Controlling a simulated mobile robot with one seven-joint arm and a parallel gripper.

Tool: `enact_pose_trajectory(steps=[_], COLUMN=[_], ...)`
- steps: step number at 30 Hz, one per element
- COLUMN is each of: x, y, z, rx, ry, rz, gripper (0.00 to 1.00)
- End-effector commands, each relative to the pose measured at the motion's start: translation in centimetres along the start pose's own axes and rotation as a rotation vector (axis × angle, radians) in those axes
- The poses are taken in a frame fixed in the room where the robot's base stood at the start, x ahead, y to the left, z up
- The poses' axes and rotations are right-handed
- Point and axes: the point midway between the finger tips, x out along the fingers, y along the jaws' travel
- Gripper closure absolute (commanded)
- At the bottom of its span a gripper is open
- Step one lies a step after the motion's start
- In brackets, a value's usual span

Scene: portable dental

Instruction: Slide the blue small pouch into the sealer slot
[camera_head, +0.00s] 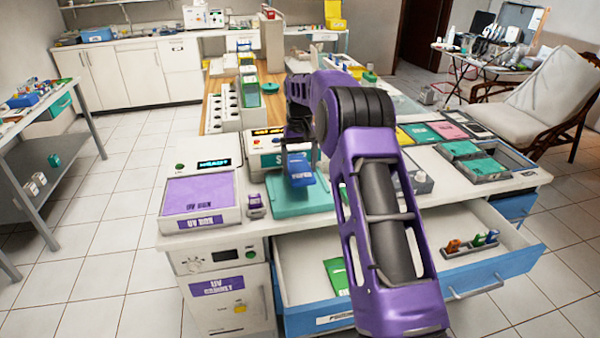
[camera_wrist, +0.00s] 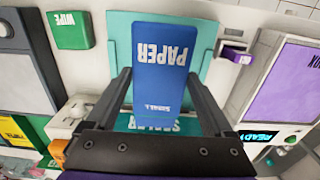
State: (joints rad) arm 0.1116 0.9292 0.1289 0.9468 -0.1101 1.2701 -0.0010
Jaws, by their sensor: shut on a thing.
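The blue small pouch (camera_wrist: 160,88), lettered PAPER, is between the two fingers of my gripper (camera_wrist: 159,74) in the wrist view, and my gripper is shut on it. In the head view the pouch (camera_head: 301,172) hangs tilted below my gripper, over a teal mat (camera_head: 318,205). The sealer (camera_head: 265,159), a pale unit with a lit display and a teal label, stands just behind the pouch. Its teal label (camera_wrist: 143,124) also shows in the wrist view near the pouch's lower end. The slot is hidden, and I cannot tell whether the pouch touches the sealer.
A purple-topped UV box (camera_head: 200,195) stands left of the mat, with a small purple item (camera_head: 256,206) between them. An open drawer (camera_head: 300,290) juts out below the counter. Trays with teal packs (camera_head: 480,168) lie to the right. A green WIPE pack (camera_wrist: 68,30) lies beside the mat.

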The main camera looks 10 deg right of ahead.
Motion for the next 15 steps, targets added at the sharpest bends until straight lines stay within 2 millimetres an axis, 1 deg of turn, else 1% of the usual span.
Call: enact_pose_trajectory(steps=[15], x=[3.6], y=[0.0], z=[0.0], rx=[0.0], ry=[0.0], rz=[0.001], gripper=[0.71])
